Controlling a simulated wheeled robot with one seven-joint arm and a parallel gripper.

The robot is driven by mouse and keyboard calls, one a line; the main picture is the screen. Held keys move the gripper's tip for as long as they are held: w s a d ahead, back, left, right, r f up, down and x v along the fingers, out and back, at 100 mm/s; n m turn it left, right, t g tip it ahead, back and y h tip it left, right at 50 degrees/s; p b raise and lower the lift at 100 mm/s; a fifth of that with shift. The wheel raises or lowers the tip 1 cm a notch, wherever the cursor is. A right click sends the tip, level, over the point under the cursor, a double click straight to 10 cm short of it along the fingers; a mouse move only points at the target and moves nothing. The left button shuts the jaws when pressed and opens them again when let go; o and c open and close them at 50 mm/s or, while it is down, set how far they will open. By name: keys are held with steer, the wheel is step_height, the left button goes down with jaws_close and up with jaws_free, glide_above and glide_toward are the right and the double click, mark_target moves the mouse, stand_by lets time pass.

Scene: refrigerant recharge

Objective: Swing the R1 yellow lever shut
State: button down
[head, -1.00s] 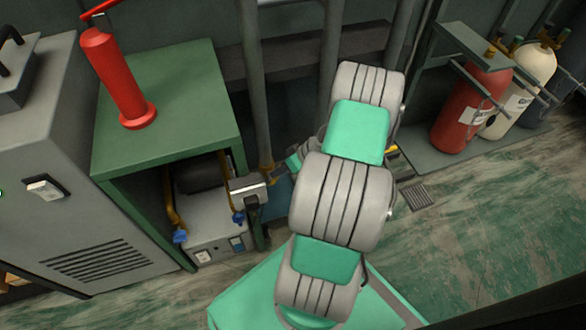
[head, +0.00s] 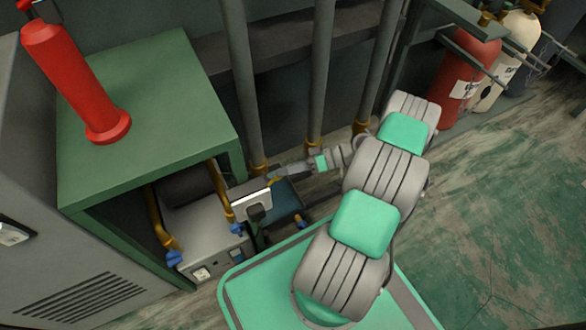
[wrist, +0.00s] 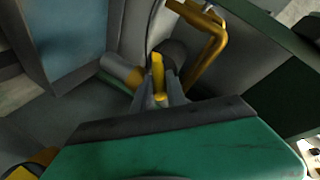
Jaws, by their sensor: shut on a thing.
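My arm reaches left, low in front of the pipes, and my gripper (head: 281,171) is beside the silver box at the green cabinet's front corner. In the wrist view my gripper (wrist: 160,98) is shut on a yellow lever (wrist: 158,68), which stands up between the fingertips. A grey cylindrical body is right behind the lever. In the head view the lever is too small to make out clearly at the fingertips. No R1 label can be read.
The green cabinet (head: 150,95) holds a grey machine (head: 205,248) with yellow pipes and blue valve handles. A red cylinder (head: 78,85) stands on top. Vertical pipes (head: 322,75) rise behind my gripper. Red and white tanks (head: 468,75) stand at the right. Floor at the right is clear.

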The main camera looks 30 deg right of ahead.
steer(key=shift+a, duration=0.1)
stand_by(0.3)
steer(key=c, duration=1.3)
jaws_free()
steer(key=shift+c, duration=0.2)
steer(key=shift+r, duration=0.2)
step_height(320, 180, up, 3)
steer(key=shift+r+p, duration=0.1)
steer(key=shift+p, duration=1.15)
steer(key=s+a+r+p, duration=0.3)
steer(key=s+r+p, duration=0.4)
steer(key=s, duration=0.6)
step_height(320, 180, up, 2)
steer(key=shift+s+r, duration=0.15)
steer(key=shift+s, duration=0.2)
